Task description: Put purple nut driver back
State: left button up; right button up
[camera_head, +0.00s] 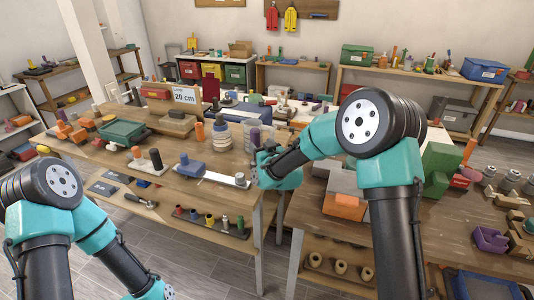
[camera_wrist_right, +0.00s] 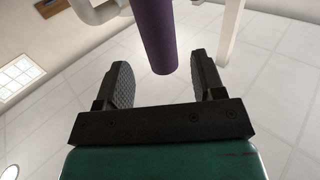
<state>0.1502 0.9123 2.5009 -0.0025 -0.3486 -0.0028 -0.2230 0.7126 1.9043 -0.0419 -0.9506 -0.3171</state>
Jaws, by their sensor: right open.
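A dark strip (camera_head: 236,233) with several coloured handles lies on the lower shelf. The workbench holds a white plate with a blue block (camera_head: 190,167), a ringed beige jar (camera_head: 221,138) and a green tray (camera_head: 123,131). A second table with a green block (camera_head: 441,163) stands at right.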

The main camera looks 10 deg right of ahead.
jog(key=shift+v, duration=2.3)
